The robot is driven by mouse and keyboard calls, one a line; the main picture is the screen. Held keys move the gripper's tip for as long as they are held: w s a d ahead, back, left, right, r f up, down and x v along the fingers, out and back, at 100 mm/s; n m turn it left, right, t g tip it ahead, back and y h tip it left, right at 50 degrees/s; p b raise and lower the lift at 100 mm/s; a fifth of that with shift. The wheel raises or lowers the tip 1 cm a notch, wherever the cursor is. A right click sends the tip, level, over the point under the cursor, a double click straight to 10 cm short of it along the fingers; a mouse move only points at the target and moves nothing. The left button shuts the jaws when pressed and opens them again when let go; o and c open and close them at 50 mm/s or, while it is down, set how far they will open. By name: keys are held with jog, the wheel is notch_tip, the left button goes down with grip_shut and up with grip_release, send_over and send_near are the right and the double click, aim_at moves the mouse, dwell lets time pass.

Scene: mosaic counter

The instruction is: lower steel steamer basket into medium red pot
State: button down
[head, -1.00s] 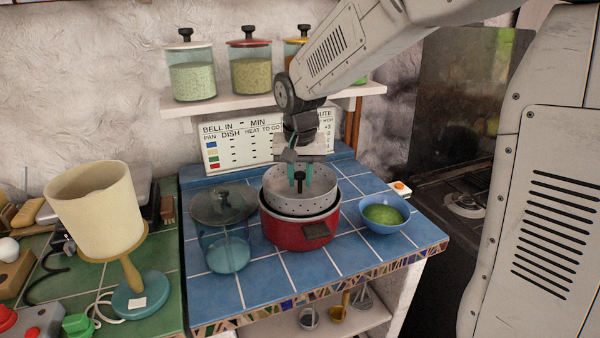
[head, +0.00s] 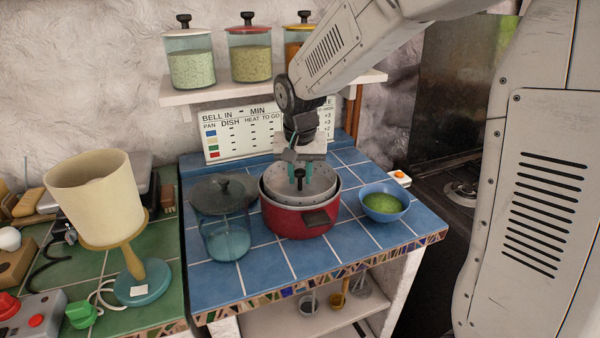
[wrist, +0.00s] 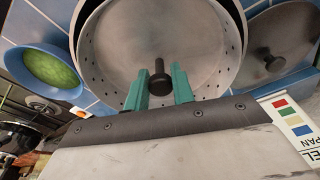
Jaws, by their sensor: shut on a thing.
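The steel steamer basket (head: 284,181) is a grey perforated pan with a black knob (head: 299,174) at its centre. In the wrist view, the fingers (wrist: 158,90) flank the knob, and the basket (wrist: 120,50) lies within the pot's rim. Whether the basket touches the pot's bottom is hidden.
A lidded glass jar (head: 226,235) stands close left of the pot, and a blue bowl of green food (head: 383,204) stands close right. A lamp (head: 95,200) is at the left. A shelf with jars (head: 250,92) hangs behind. The front blue tiles are clear.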

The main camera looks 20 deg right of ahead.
jog(key=shift+f, duration=0.2)
jog(key=shift+f, duration=1.15)
jog(key=shift+f, duration=0.25)
jog(key=shift+f, duration=0.2)
jog(key=c, duration=0.6)
grip_release()
jog(key=shift+r, duration=0.1)
